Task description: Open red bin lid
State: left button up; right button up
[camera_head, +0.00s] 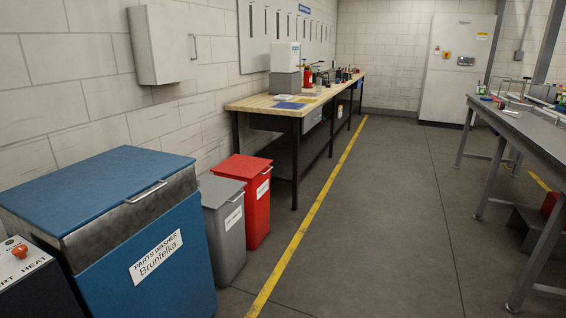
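The red bin (257,209) stands on the floor at the left, beside the wall, just past a grey bin. Its red lid (241,167) is down, with a small light handle (267,170) at the front edge. A white label is on its front. Part of its left side is hidden behind the grey bin. Neither of my grippers shows in the head view.
The grey bin (229,240) and a blue parts washer (150,262) stand nearer on the left. A wooden workbench (290,108) is behind the red bin. A metal table (527,133) stands at the right. The floor (370,220) between is clear, with a yellow line.

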aim_at(238, 165)
jog(key=i+z, duration=0.1)
jog(key=i, duration=0.95)
jog(key=i+j+z, duration=0.15)
jog(key=i, duration=0.95)
jog(key=i+u, duration=0.15)
jog(key=i, duration=0.3)
jog(key=i+l+u, duration=0.15)
jog(key=i, duration=0.3)
jog(key=i+l+u, duration=0.1)
jog(key=i, duration=0.3)
jog(key=i+j+u, duration=0.1)
jog(key=i+u, duration=0.6)
jog(key=u, duration=0.15)
